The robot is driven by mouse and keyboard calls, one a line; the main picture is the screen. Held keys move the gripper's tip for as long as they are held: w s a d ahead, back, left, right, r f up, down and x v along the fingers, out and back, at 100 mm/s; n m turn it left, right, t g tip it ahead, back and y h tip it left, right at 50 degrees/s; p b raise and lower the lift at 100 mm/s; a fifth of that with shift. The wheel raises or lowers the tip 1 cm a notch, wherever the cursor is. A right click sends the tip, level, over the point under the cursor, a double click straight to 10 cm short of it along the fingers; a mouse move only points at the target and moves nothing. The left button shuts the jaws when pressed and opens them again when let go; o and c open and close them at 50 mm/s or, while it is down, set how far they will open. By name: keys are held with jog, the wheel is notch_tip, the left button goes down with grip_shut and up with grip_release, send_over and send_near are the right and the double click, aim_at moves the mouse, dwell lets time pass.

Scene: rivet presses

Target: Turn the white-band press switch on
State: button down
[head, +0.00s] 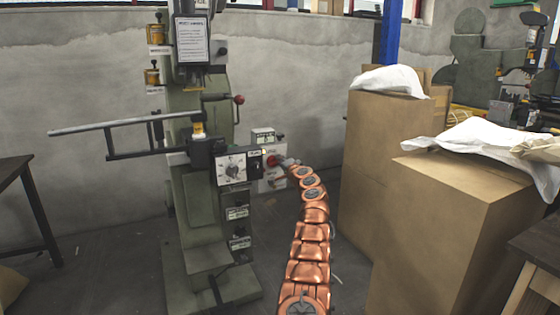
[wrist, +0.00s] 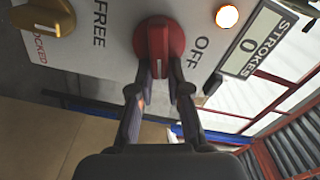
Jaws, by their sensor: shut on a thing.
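A green press (head: 205,230) stands left of centre in the head view, with a control box (head: 265,183) on its right side. A red rotary switch (head: 272,161) is on that box. In the wrist view the red switch (wrist: 158,48) shows large, with "OFF" printed to its right. My gripper (wrist: 159,75) is shut on the switch's raised handle, one finger on each side. In the head view my gripper (head: 287,161) is small and partly merges with the box. I cannot clearly make out a white band on the press.
A yellow knob (wrist: 42,15) by "FREE" and "LOCKED", a lit lamp (wrist: 227,16) and a "STROKES" counter (wrist: 249,45) reading 0 share the panel. A dial box (head: 236,166) and long lever (head: 125,125) are left. Tall cardboard boxes (head: 385,140) stand right of my arm.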

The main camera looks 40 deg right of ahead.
jog(key=shift+f+m, duration=0.2)
jog(key=shift+m, duration=0.7)
jog(key=shift+f+m, duration=0.2)
jog(key=shift+m, duration=0.7)
jog(key=c, duration=1.1)
grip_release()
jog(key=shift+s+a, duration=0.1)
jog(key=shift+s, duration=0.2)
jog(key=shift+v, duration=3.5)
